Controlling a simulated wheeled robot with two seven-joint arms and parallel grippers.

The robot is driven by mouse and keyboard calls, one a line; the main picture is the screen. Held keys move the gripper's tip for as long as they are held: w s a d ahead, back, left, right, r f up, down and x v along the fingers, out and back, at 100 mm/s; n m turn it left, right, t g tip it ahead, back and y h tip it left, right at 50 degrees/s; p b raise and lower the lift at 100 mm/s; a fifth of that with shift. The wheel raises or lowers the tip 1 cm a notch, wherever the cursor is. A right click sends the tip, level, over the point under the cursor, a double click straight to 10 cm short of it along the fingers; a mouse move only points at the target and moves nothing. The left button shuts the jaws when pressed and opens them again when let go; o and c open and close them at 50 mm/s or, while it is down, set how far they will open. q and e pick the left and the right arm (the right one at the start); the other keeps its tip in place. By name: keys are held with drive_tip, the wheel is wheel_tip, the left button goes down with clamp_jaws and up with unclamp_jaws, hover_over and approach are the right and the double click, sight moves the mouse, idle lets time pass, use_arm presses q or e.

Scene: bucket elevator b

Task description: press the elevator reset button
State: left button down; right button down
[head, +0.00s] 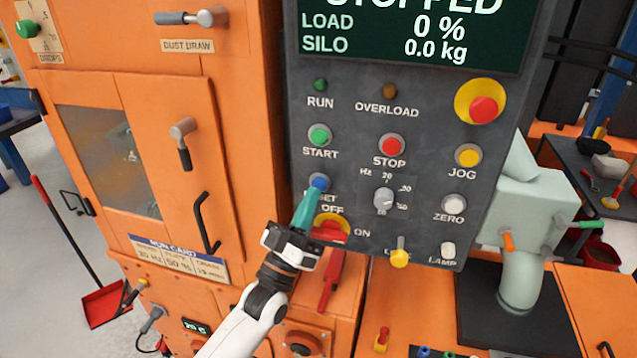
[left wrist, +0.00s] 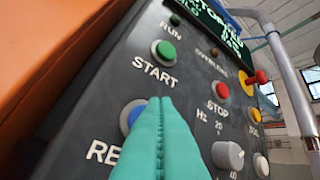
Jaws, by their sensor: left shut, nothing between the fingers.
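The blue reset button (head: 319,182) is on the dark control panel (head: 352,110), below the green START button (head: 320,135). Its label is partly covered by my gripper. My left gripper (head: 310,200) has teal fingers, closed together and empty, with the tips at the lower edge of the blue button. In the left wrist view the fingertips (left wrist: 160,105) overlap the right side of the blue button (left wrist: 131,116); I cannot tell whether they touch it. The panel's screen (head: 405,30) reads STOPPED, load 0 %, silo 0.0 kg. My right gripper is not in view.
The red STOP button (head: 391,146), grey Hz knob (head: 384,199), yellow JOG button (head: 468,155) and red emergency button (head: 483,108) are to the right. A red-handled switch (head: 330,232) sits just below the gripper. An orange cabinet (head: 235,120) stands left of the panel.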

use_arm(q)
drive_tip(key=s, duration=0.1)
drive_tip(key=s+a+p, duration=0.1)
drive_tip(key=s, duration=0.1)
drive_tip(key=s+p, duration=0.1)
drive_tip(key=shift+s+a, duration=0.25)
drive_tip(key=shift+s, duration=0.1)
idle(0.6)
